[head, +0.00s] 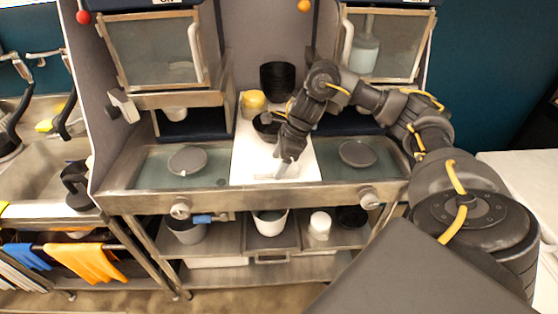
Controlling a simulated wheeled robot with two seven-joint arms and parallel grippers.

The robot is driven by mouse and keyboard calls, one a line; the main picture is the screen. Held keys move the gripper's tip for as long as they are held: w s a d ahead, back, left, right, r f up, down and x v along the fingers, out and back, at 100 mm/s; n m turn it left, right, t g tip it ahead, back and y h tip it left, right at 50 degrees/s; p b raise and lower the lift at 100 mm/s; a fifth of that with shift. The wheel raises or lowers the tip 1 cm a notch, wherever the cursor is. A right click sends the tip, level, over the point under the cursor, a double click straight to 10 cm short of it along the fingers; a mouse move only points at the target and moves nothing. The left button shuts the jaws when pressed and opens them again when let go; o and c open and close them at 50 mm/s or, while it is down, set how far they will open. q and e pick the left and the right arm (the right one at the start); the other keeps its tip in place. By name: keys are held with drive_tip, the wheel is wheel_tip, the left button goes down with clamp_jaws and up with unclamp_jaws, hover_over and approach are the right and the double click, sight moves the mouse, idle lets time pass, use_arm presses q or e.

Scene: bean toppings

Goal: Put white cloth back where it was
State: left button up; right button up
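My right gripper (284,167) reaches in from the right and points down over the front part of a white flat surface (246,155) in the middle of the counter. A small pale patch shows at its fingertips. I cannot tell whether this is the white cloth, part of the gripper or the surface itself, nor whether the fingers are open or shut. No cloth stands out clearly elsewhere on the counter. My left gripper is not in view.
Grey plates (187,160) and (358,153) lie either side of the white surface. Black stacked bowls (277,77) and a yellow-topped container (253,101) stand behind. Orange cloth (88,262) and blue cloth (27,257) hang at left. Shelves below hold a white bucket (270,222).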

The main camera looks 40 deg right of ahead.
drive_tip(key=shift+r, duration=0.2)
drive_tip(key=p+v, duration=0.2)
drive_tip(key=v, duration=1)
idle(0.4)
